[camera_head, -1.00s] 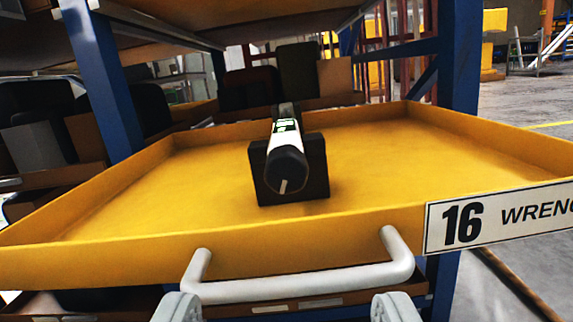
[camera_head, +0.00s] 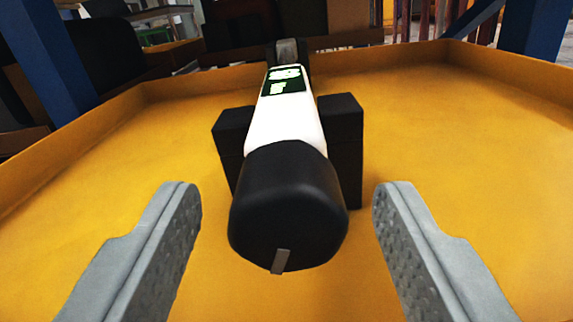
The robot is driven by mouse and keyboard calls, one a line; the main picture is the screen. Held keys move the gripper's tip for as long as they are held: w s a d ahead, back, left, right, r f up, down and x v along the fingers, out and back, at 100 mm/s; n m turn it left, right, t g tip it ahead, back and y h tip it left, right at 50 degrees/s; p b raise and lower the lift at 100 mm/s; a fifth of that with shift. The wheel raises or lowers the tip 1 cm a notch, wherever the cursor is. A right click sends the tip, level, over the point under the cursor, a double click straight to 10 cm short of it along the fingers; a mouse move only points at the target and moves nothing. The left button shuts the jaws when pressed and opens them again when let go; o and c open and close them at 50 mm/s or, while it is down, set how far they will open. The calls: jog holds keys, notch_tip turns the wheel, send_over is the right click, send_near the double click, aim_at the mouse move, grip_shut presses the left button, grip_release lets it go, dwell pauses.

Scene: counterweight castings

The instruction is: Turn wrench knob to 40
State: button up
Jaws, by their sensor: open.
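The wrench (camera_head: 285,122) lies with its length pointing away from me, its white body carrying a dark display with green marks. Its black round knob (camera_head: 288,205) faces me, with a small grey pointer mark low on its end, slightly left of centre. The wrench rests in a black block holder (camera_head: 343,135). My gripper (camera_head: 287,212) is open, one finger on each side of the knob, with a gap on both sides and no contact visible. The display reading is too small to tell.
The holder stands in a yellow tray (camera_head: 440,130) with raised walls at the back and left. The tray floor is clear around it. A blue post (camera_head: 40,50) stands at the left and another (camera_head: 545,40) at the right. Dark boxes fill the shelf behind.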

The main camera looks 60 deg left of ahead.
jog(key=shift+w+a, duration=0.2)
jog(key=shift+a, duration=0.05)
jog(key=shift+c, duration=0.3)
jog(key=c, duration=0.9)
jog(key=shift+n, duration=2.4)
jog(key=o, duration=1)
jog(key=shift+c, duration=0.2)
jog(key=shift+s, duration=0.1)
jog(key=v, duration=1.7)
